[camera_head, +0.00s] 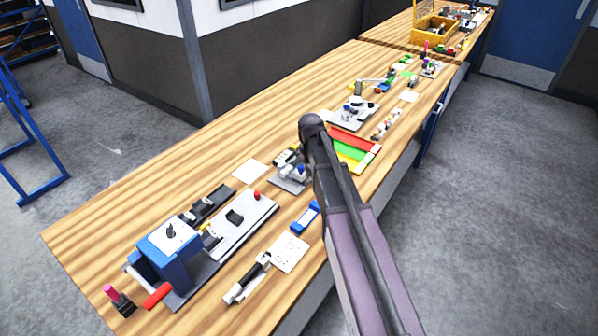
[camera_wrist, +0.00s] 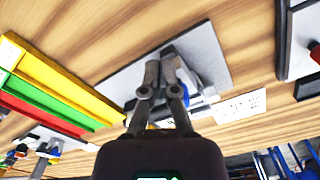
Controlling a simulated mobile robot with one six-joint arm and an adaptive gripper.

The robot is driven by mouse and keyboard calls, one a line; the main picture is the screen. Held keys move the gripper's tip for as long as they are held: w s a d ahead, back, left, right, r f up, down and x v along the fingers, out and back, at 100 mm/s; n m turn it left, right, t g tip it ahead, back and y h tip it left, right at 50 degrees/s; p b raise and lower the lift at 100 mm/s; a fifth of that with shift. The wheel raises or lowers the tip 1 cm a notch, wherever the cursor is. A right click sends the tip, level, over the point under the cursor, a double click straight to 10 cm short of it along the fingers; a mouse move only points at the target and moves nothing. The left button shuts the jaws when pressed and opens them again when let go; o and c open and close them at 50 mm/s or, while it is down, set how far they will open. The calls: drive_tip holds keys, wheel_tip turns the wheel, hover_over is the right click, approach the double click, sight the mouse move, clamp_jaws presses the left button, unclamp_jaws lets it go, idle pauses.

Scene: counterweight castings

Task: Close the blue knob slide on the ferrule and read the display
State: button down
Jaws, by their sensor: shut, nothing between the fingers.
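A small measuring device on a grey base plate (camera_wrist: 207,55) lies under my gripper (camera_wrist: 160,68) in the wrist view. A blue part (camera_wrist: 185,76), which looks like the knob, shows just right of my fingertips; I cannot tell whether they touch it. My fingers are together with nothing between them. They cover much of the device, so the ferrule, the slide's position and any display reading cannot be made out. In the head view the device's grey plate (camera_head: 287,184) shows left of my arm, which hides my gripper there.
Red, green and yellow trays (camera_head: 350,153) lie close beside the device. A white card (camera_wrist: 240,107) lies on its other side. A blue fixture with a red handle (camera_head: 157,295) stands at the near end of the wooden bench (camera_head: 190,160). Bare wood runs along the back.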

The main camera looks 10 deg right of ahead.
sight(302, 167)
drive_tip(key=shift+w+a, duration=1.2)
drive_tip(key=shift+w, duration=0.05)
idle(2.0)
drive_tip(key=shift+s+d, duration=0.15)
idle(0.7)
drive_tip(key=shift+r, duration=0.15)
drive_tip(key=shift+r+p, duration=3.4)
drive_tip(key=shift+p, duration=0.15)
drive_tip(key=s+d+f+m+b, duration=0.1)
drive_tip(key=s+d+m, duration=0.1)
drive_tip(key=s, duration=2)
drive_tip(key=shift+s+d+f+m+b, duration=0.15)
drive_tip(key=shift+s+f+m+b, duration=0.05)
drive_tip(key=shift+f+m+b, duration=0.25)
